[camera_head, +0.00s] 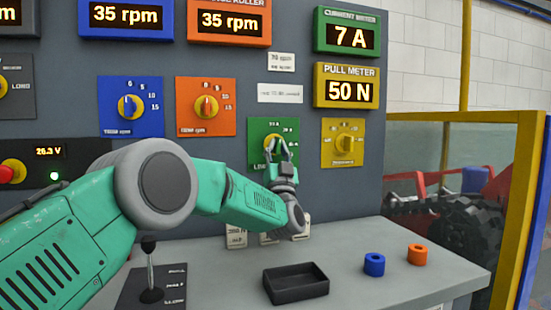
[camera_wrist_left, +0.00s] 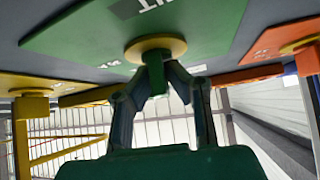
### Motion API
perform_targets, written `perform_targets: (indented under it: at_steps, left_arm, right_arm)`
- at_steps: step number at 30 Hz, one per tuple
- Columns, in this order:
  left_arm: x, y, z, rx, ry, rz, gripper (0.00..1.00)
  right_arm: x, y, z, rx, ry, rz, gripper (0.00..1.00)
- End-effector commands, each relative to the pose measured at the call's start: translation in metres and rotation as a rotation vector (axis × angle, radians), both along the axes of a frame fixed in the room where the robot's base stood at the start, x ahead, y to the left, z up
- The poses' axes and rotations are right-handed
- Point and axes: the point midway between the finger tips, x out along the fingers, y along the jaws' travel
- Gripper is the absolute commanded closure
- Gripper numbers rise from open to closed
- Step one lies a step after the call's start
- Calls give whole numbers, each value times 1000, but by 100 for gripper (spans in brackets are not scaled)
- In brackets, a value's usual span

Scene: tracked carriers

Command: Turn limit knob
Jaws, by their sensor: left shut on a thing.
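The limit knob sits on a green square panel (camera_head: 260,132) on the grey upright console, below and left of the green current meter (camera_head: 347,33) that reads 7 A. My left gripper (camera_head: 277,150) is at this knob, with its fingers shut on the knob's grip. In the left wrist view the knob has a round yellow base (camera_wrist_left: 155,48) and a green grip (camera_wrist_left: 157,80) between my two fingertips. The knob's pointer direction is mostly hidden by my fingers. My right gripper is not in view.
A yellow knob panel (camera_head: 343,142) is just right of the green one, and an orange knob panel (camera_head: 206,106) is to its left. A black tray (camera_head: 296,283), blue ring (camera_head: 374,264) and orange ring (camera_head: 417,254) are on the grey ledge below. A black lever (camera_head: 151,280) stands at lower left.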

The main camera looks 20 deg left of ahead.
Motion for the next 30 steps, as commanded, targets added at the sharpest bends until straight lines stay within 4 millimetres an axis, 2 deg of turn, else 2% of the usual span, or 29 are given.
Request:
perform_targets:
  at_steps: [1, 12, 28, 30]
  left_arm:
    - [-1, -8, -1, -21, -20, -12, 100]
    - [-1, -6, 2, -147, -108, -8, 100]
    - [-2, -5, 6, -165, -126, -8, 100]
    - [-2, -4, 6, -166, -125, -7, 71]
  right_arm:
    - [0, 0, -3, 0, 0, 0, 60]
    - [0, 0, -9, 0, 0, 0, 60]
    - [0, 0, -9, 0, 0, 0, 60]
    - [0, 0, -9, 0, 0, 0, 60]
